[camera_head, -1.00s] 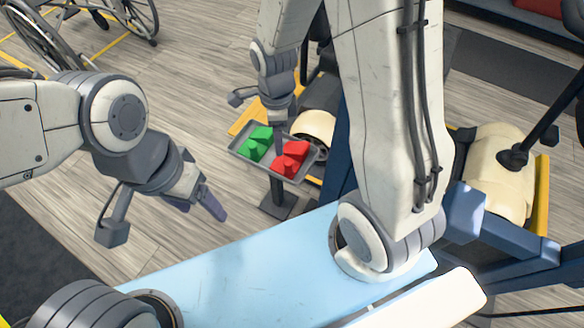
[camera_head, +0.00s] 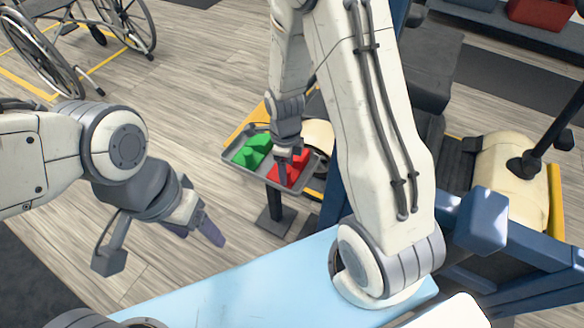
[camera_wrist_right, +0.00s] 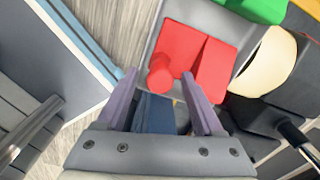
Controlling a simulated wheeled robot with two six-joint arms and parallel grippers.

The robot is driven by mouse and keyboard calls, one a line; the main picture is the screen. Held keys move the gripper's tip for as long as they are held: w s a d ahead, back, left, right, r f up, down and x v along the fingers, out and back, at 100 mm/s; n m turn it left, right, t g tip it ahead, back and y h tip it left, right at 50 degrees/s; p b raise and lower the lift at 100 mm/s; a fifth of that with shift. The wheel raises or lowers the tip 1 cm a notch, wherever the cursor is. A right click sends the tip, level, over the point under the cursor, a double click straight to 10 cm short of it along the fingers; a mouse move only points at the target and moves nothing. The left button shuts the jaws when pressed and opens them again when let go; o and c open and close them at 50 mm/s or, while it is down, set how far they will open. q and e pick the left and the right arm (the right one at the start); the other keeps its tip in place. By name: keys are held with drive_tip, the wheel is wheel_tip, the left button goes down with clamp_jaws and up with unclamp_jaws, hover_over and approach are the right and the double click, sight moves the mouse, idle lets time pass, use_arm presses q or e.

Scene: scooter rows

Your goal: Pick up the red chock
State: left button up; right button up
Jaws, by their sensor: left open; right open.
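The red chock (camera_head: 284,173) lies in the right part of a grey tray (camera_head: 234,158) on a stand, partly hidden by my right gripper (camera_head: 291,163) in the head view. In the right wrist view the red chock (camera_wrist_right: 190,50) shows as a wedge with a round knob, just beyond the fingertips. There my right gripper (camera_wrist_right: 158,85) is open and empty, its two fingers apart and pointing at the chock's near side. My left gripper (camera_head: 213,232) is open and empty, low over the floor to the left.
A green chock (camera_head: 251,150) lies in the tray beside the red one. It also shows in the right wrist view (camera_wrist_right: 262,8). A blue frame (camera_head: 490,220) with a cream cylinder (camera_head: 505,185) stands at right. A wheelchair (camera_head: 50,50) is far left.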

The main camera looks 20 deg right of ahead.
wheel_tip(320, 180, down, 2)
drive_tip(key=shift+f, duration=0.1)
clamp_jaws()
